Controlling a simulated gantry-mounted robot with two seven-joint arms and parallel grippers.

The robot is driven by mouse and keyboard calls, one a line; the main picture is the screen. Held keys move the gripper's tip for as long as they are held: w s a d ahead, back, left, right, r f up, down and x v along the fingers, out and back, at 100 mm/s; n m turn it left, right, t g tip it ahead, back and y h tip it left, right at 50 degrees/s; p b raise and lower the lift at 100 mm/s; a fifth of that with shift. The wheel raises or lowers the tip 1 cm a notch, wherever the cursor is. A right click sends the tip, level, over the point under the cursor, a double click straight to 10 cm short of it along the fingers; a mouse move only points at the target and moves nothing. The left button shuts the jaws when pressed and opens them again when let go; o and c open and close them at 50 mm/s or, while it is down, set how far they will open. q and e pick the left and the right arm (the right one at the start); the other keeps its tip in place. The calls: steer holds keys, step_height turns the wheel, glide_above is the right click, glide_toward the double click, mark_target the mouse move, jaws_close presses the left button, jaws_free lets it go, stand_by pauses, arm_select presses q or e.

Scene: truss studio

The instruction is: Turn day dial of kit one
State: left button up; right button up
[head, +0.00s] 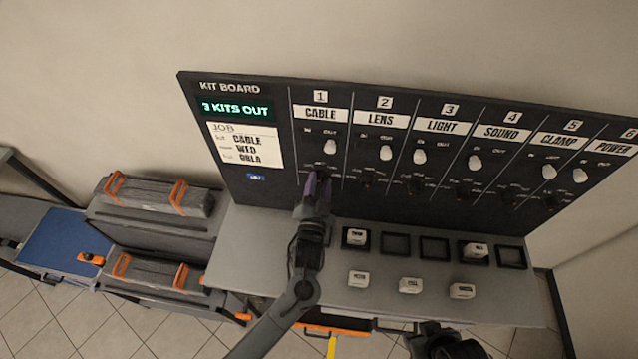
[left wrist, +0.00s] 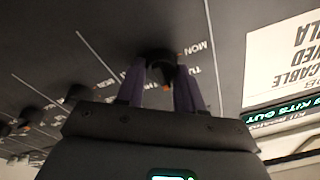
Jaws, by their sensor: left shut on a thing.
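The kit board (head: 240,180) stands upright against the wall, with kit one, CABLE, as its first column. The job card (head: 245,146) reads CABLE, WED, ORLA. My left gripper (head: 319,180) is at the day dial in that column and hides most of it. In the left wrist view its two purple fingers (left wrist: 159,88) are shut on either side of the dark day dial (left wrist: 157,58). The dial's exact setting is unclear.
Kit one's white switch knob (head: 330,146) sits just above my left gripper, on the OUT side. The grey shelf (head: 250,255) below holds square frames and white labelled blocks (head: 358,279). Grey cases with orange straps (head: 155,197) stand at the left.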

arm_select(q)
steer(key=o, duration=1)
steer(key=shift+o, duration=0.2)
steer(key=shift+s, duration=0.1)
steer(key=s+a+f+b, duration=0.1)
steer(key=s+b, duration=0.1)
steer(key=s, duration=0.8)
steer(key=shift+s+a, duration=0.25)
steer(key=shift+f, duration=0.1)
